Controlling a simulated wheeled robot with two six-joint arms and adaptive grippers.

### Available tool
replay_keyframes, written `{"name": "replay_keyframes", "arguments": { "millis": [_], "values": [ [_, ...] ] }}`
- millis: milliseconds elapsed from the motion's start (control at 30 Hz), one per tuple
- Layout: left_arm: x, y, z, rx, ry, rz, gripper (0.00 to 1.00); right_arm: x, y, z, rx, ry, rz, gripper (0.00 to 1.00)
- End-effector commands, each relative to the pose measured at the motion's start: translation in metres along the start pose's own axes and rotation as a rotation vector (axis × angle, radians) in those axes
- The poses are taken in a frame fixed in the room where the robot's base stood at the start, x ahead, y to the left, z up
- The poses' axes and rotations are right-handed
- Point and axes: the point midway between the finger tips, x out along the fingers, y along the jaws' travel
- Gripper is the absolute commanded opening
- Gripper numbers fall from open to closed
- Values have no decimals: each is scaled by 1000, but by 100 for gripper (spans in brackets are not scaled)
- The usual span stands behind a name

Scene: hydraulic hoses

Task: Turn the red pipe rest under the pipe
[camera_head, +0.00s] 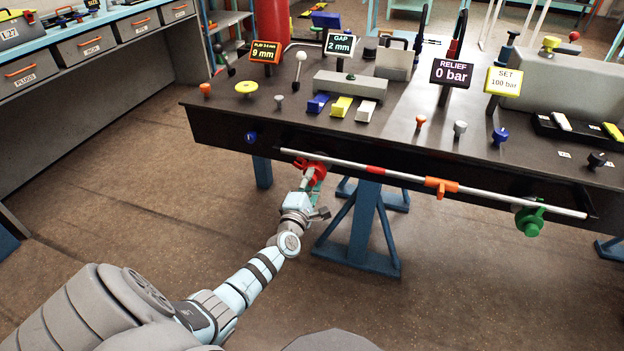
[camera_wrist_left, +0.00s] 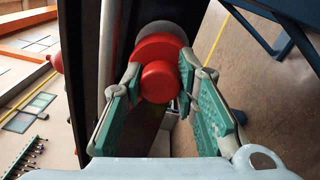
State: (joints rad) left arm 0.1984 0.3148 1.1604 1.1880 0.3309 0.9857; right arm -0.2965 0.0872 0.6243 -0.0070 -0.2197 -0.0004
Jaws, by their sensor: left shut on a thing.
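The red pipe rest (camera_head: 304,165) is on the front face of the dark bench, under the left part of the long silver pipe (camera_head: 405,176). In the left wrist view the red pipe rest (camera_wrist_left: 150,48) shows as a red disc with a round red knob in front. My left gripper (camera_head: 313,180) reaches up to it from below. Its green-padded fingers (camera_wrist_left: 160,76) are shut on the red knob, one on each side. The fingers partly hide the rest in the head view. My right gripper is not in view.
A blue knob (camera_head: 251,137) is left of the pipe. Bench legs (camera_head: 365,225) stand below. The floor in front is clear.

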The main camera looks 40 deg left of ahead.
Motion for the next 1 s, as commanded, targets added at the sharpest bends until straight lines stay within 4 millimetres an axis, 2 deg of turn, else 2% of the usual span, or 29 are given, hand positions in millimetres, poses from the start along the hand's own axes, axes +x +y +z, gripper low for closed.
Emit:
{"name": "replay_keyframes", "arguments": {
  "millis": [600, 1000],
  "values": [
    [0, -1, 0, 584, -20, 16, 0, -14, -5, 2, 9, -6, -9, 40],
    [0, -1, 0, 910, -32, 28, 0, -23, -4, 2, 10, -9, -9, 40]
  ]
}}
